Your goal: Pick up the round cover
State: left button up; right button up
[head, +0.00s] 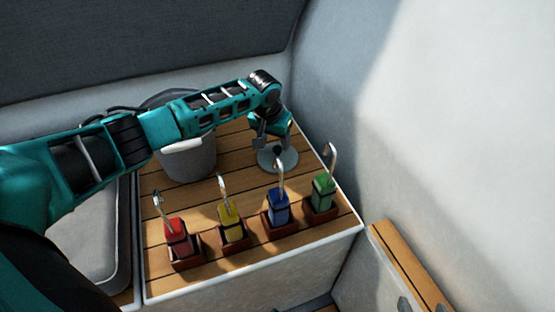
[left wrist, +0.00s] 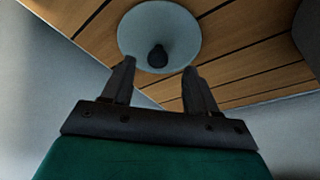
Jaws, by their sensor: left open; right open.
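The round cover (head: 287,162) is a pale grey disc with a dark knob in its middle. It lies on the slatted wooden top, behind the blue and green holders. My left gripper (head: 273,145) is open just above it and hides part of it. In the left wrist view the cover (left wrist: 140,30) shows beyond the open fingers (left wrist: 160,67), with its knob between and just past the fingertips; nothing is gripped. Of my right gripper (head: 416,306), only two apart dark fingertips show at the bottom right edge, empty.
Red (head: 177,238), yellow (head: 230,222), blue (head: 277,206) and green (head: 322,190) handled items stand in brown holders along the front edge. A grey bucket (head: 188,160) stands at the left, under my arm. A pale wall (head: 450,120) rises at the right.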

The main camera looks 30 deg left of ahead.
aim_at(277, 148)
pick_arm(q)
jog(key=b+x, duration=0.1)
jog(key=x, duration=0.2)
jog(key=shift+w+d+f, duration=0.15)
jog(key=shift+w+d, duration=0.05)
grip_shut()
dwell(0.3)
